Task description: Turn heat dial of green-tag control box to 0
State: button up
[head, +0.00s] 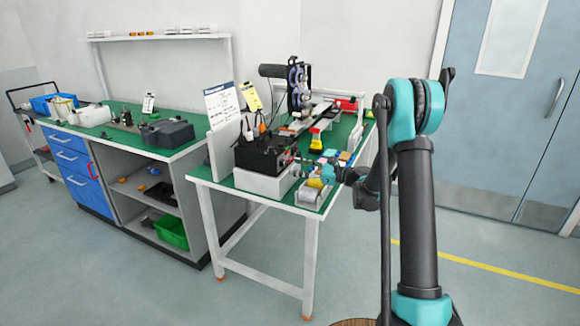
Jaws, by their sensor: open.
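A black control box (262,155) sits on a white block (262,183) at the near left corner of the green-topped bench. A green tag and the heat dial's setting are too small to make out. My arm reaches from the right toward the bench. My gripper (330,172) is small in view, just right of the black box, over the near right part of the bench. It is open. Whether it touches anything on the box cannot be told from here.
A silver roll-like device (312,195) stands on the bench close below my gripper. A yellow-based red-topped object (315,140) and several small coloured blocks lie behind. A white panel (223,140) stands left of the box. The floor in front is clear.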

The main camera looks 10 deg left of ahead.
aim_at(286, 164)
jog(key=shift+x, duration=1.8)
jog(key=shift+c, duration=0.3)
grip_shut()
